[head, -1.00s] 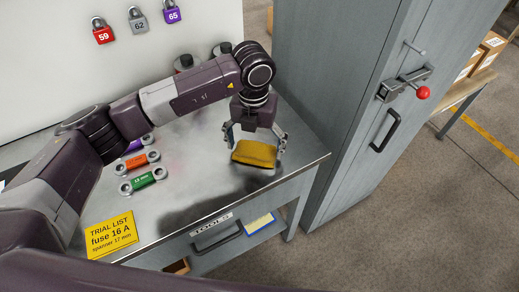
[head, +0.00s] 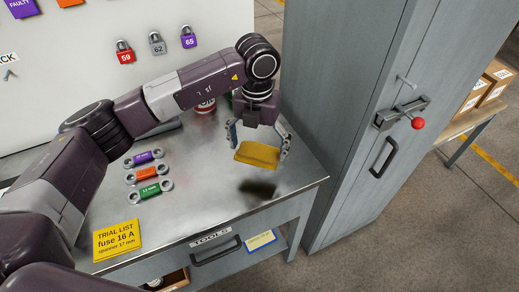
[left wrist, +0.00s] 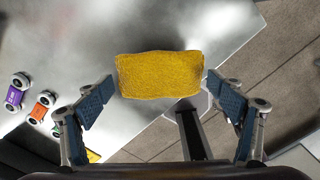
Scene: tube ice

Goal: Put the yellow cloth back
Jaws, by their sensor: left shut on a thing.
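The yellow cloth (head: 257,154) is a thick folded block, held in the air over the right part of the metal bench top (head: 215,200). A dark shadow lies on the bench below it. My left gripper (head: 259,145) points down and is shut on the cloth, one finger at each short end. In the left wrist view the cloth (left wrist: 160,75) spans the space between the two fingers (left wrist: 160,100). My right gripper is not in view.
A yellow trial list card (head: 117,240) is at the front. A grey cabinet (head: 345,100) stands close on the right. Padlocks (head: 157,43) hang on the back board.

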